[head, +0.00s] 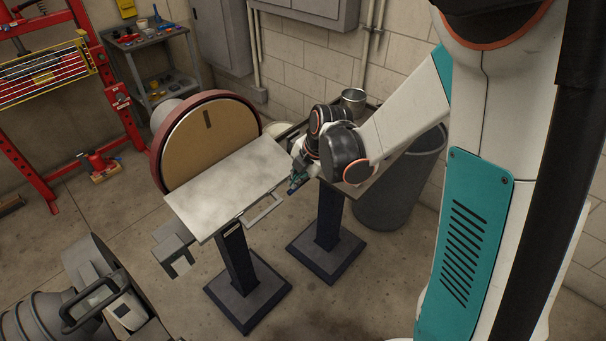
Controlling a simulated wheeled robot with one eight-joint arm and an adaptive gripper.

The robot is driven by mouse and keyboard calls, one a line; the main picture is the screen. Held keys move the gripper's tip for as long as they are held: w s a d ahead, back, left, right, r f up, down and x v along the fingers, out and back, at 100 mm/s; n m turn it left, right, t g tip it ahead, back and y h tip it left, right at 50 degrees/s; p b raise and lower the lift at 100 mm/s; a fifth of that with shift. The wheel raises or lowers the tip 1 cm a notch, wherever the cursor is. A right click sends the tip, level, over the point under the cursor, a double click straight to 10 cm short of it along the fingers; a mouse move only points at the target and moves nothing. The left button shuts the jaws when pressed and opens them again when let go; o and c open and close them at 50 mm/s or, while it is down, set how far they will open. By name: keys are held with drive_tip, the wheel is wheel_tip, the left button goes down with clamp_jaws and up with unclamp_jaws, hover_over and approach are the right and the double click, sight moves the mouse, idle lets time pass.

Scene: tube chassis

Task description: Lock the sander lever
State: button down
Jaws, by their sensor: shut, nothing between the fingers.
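The disc sander stands left of centre, with a tan disc (214,136) inside a red-brown rim and a flat grey work table (228,184) in front of it. A pale, bar-like part (262,209) sticks out under the table's right front edge; it may be the lever, but I cannot tell for certain. My gripper (295,186) is at the table's right end, pointing down and left, just above and right of that part. Its fingers are small and dark here and are shut on nothing. Whether they touch the sander is unclear, and my wrist hides what lies behind.
A second pedestal stand (328,215) is under my wrist, with a metal can (353,100) on its top. A grey bin (402,190) stands to the right. A grey machine (92,290) is at the lower left. Floor is clear in front of the pedestals.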

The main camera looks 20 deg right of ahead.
sight(290, 191)
drive_tip(key=b+x, duration=0.2)
drive_tip(key=x, duration=0.3)
drive_tip(key=shift+w+a+f, duration=0.1)
drive_tip(key=shift+w+f, duration=0.05)
drive_tip(key=shift+f, duration=0.25)
